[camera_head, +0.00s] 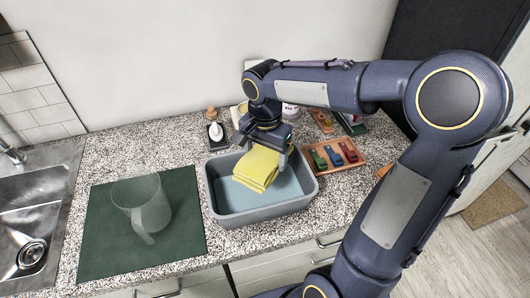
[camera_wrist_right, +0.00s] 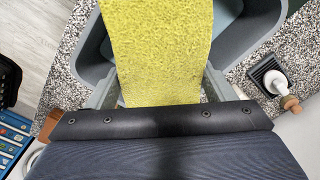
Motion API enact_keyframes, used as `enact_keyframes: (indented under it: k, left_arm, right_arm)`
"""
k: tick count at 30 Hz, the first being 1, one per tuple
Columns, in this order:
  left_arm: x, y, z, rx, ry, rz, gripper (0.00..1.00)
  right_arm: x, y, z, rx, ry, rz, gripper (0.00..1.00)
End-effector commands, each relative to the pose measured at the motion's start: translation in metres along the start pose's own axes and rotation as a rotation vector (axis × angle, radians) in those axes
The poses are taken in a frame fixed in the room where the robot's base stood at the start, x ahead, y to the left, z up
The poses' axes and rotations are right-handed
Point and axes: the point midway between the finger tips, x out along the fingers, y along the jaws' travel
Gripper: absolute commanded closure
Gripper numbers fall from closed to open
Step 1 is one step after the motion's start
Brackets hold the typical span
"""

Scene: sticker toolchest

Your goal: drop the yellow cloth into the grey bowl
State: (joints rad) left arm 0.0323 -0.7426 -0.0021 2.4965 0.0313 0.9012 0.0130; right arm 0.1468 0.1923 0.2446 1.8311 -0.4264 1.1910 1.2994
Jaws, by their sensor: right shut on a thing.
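The yellow cloth (camera_head: 259,167) is folded and hangs from my right gripper (camera_head: 283,148). The cloth is over the inside of the grey bowl (camera_head: 254,215), a rectangular tub on the speckled counter. I cannot tell whether the cloth touches the bowl's floor. In the right wrist view the cloth (camera_wrist_right: 158,50) lies between the two fingers of my right gripper (camera_wrist_right: 158,92), and the bowl's wall (camera_wrist_right: 258,25) shows behind it. My left gripper is not in view.
A green mat (camera_head: 180,236) with a clear pitcher (camera_head: 145,205) lies left of the bowl. A metal sink (camera_head: 35,215) is farther left. A wooden tray (camera_head: 337,156) with coloured items is right of the bowl. A small white object on a dark base (camera_head: 215,131) stands behind it.

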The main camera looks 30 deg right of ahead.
Motion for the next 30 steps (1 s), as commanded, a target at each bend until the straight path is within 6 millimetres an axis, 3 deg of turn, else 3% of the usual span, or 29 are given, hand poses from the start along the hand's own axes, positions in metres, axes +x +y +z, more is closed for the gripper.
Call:
enact_keyframes:
  k: [1,2,7,17,30]
  left_arm:
    - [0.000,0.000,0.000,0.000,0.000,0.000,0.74]
    - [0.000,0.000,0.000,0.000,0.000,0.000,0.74]
    - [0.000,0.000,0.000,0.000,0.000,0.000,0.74]
    - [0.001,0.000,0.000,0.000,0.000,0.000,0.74]
    - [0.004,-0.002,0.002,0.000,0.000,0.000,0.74]
  right_arm:
    - [0.000,0.000,0.000,0.000,0.000,0.000,0.46]
    - [0.000,0.000,0.000,0.000,0.000,0.000,0.22]
    - [0.000,0.000,0.000,0.000,0.000,0.000,0.00]
    - [-0.008,0.000,-0.001,0.001,0.002,-0.001,0.00]
    - [-0.073,0.000,0.000,0.001,0.001,-0.001,0.00]
